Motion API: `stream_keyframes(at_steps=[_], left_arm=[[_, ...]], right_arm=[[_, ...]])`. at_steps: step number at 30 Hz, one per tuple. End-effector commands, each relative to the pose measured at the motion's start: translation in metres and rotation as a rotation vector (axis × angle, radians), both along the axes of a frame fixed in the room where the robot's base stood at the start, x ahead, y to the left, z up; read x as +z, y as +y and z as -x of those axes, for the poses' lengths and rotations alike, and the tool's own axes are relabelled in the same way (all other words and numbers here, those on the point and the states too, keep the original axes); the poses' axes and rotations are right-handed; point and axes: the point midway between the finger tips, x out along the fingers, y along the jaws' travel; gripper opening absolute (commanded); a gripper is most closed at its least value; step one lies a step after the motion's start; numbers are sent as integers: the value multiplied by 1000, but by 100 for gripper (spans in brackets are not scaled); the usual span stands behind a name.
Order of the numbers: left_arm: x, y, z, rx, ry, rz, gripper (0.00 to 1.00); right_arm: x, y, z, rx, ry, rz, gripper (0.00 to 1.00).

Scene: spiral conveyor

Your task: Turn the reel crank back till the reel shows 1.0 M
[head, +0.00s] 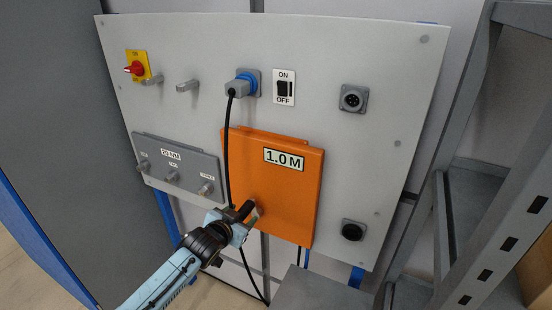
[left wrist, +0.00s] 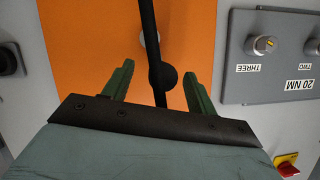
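The orange reel box (head: 300,205) is on the grey panel, and its label (head: 284,159) reads 1.0 M. A black cable (head: 228,145) runs down in front of the box from a blue plug (head: 241,86). My left gripper (head: 246,211) is at the lower left of the box, hiding most of the crank. In the left wrist view, a round black knob (left wrist: 163,76) lies between the green fingers (left wrist: 159,70), with visible gaps on both sides. The fingers are open. A pale round part (left wrist: 150,39) shows behind the cable. My right gripper is out of view.
A grey box (head: 178,165) marked 20 NM with several knobs is left of the reel. A red-and-yellow switch (head: 136,67), an ON/OFF switch (head: 284,90) and a socket (head: 353,98) are above. A metal shelf rack (head: 500,235) stands at the right.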

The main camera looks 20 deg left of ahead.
Motion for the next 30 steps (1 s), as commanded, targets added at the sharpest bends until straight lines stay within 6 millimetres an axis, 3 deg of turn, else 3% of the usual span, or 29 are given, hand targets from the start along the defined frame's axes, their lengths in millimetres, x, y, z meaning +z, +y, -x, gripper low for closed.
stream_keyframes(at_steps=[10,30], left_arm=[[5,0,5,0,-1,0,58],[28,-1,63,0,-2,0,58]], right_arm=[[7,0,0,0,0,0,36],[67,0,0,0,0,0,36]])
